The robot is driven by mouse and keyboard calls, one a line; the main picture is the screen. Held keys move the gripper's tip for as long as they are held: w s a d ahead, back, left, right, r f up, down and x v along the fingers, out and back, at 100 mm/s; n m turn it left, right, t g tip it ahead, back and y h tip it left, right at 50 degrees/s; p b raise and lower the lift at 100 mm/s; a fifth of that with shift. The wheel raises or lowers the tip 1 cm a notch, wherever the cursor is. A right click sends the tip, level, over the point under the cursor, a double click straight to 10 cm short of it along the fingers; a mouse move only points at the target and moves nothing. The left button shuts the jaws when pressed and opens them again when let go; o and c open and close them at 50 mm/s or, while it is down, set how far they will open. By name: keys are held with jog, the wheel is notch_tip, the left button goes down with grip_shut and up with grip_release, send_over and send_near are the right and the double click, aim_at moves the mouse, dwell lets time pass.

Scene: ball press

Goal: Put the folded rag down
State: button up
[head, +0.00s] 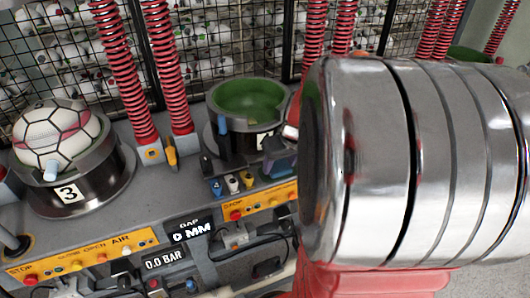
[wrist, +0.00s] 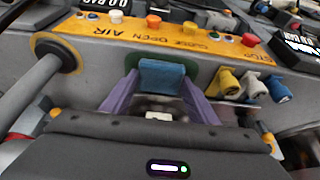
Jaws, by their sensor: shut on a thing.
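The folded rag (wrist: 163,72) is a small blue block in the wrist view. My gripper (wrist: 162,84) is shut on it, with a purple finger on each side. A dark green edge shows just behind the rag. In the head view, my gripper (head: 281,166) shows only in part, purple, beside my large shiny arm link, and I cannot make out the rag clearly there. The gripper is near the front of the press with the green cup (head: 250,97). Whether the rag touches any surface is hidden.
Yellow, white and blue nozzle-like parts (wrist: 250,87) sit close beside my gripper. An orange button panel (wrist: 160,38) is behind it. Press 3 (head: 70,190) holds a white ball (head: 55,135) at left. Red springs (head: 125,70) and a mesh fence stand behind. Cables (head: 240,240) lie in front.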

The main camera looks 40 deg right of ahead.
jog(key=o, duration=1.1)
jog(key=v, duration=1.2)
jog(key=shift+a, duration=0.1)
jog(key=s+a+n, duration=0.1)
jog(key=s+a, duration=0.1)
jog(key=a, duration=1)
jog(key=s+a+f+n+t+y, duration=0.1)
jog(key=s+a+n, duration=0.1)
jog(key=a, duration=1.1)
jog(key=shift+s+a+f, duration=0.2)
jog(key=shift+s+a, duration=0.1)
jog(key=shift+s, duration=0.2)
